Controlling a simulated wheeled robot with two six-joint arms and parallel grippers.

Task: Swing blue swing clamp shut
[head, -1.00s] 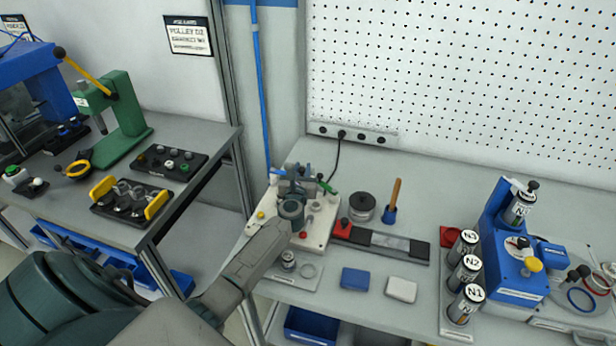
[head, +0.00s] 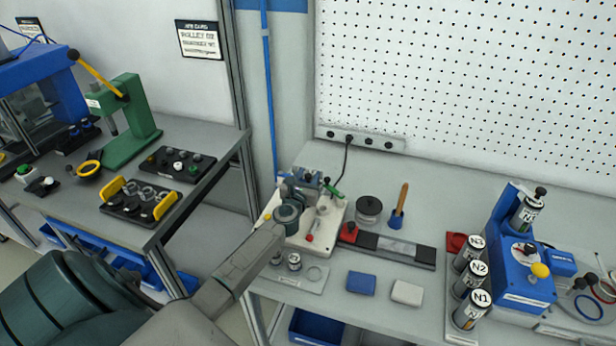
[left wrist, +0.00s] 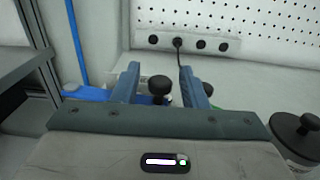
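The white fixture plate (head: 328,228) stands at the left end of the bench. A green clamp handle (head: 334,191) shows at its right. My left gripper (head: 305,180) is over the back of this plate and hides much of what is there. In the left wrist view its two fingers (left wrist: 160,82) stand apart, with a black knob (left wrist: 161,92) showing in the gap. A blue clamp arm (left wrist: 92,93) shows to the left of the fingers, partly hidden behind the left one. I cannot tell whether a finger touches it. My right gripper is out of view.
A black round pot (head: 369,210), a brush in a blue holder (head: 398,212) and a dark bar with a grey middle (head: 393,249) lie right of the plate. A blue block (head: 361,283) and a white block (head: 407,292) lie in front. A power strip (head: 360,140) runs behind.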

